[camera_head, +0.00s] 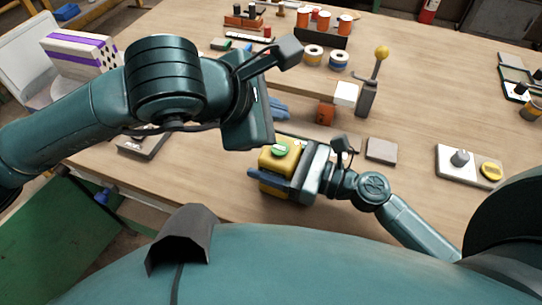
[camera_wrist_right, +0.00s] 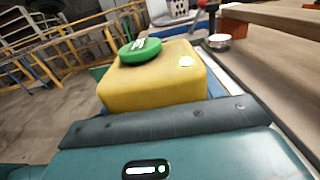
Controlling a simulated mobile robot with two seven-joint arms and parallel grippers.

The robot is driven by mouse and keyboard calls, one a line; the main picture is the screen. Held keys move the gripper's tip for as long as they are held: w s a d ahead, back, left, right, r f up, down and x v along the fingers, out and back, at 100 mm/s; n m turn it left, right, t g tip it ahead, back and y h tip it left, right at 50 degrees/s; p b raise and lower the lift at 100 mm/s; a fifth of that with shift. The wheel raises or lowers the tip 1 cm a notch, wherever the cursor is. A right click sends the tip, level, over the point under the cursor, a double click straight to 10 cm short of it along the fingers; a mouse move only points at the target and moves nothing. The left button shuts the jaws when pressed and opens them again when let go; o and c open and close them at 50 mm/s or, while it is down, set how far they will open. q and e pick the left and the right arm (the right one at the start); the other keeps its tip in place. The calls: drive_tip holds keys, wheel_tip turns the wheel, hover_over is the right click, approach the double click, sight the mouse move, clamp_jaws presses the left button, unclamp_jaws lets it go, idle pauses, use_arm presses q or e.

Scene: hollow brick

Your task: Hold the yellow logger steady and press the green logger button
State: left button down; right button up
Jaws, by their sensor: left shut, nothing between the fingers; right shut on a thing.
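The yellow logger (camera_head: 268,161) stands near the front edge of the wooden table, with a round green button (camera_head: 281,149) on its top. In the right wrist view the logger (camera_wrist_right: 155,88) fills the middle, its green button (camera_wrist_right: 140,49) raised and a small pale light beside it. My right gripper (camera_head: 272,168) is shut on the logger from the right, with one finger along its near side. My left gripper (camera_head: 279,108) is shut and empty, behind and above the logger, apart from the button. Its hand partly hides the table there.
A lever with a yellow knob (camera_head: 381,54) stands behind. Tape rolls (camera_head: 313,53) and orange spools (camera_head: 324,20) sit farther back. A grey panel with a knob and yellow button (camera_head: 469,166) lies right. A purple-striped box (camera_head: 80,55) is far left. Table between lever and panel is mostly clear.

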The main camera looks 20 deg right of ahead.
drive_tip(key=o, duration=1.3)
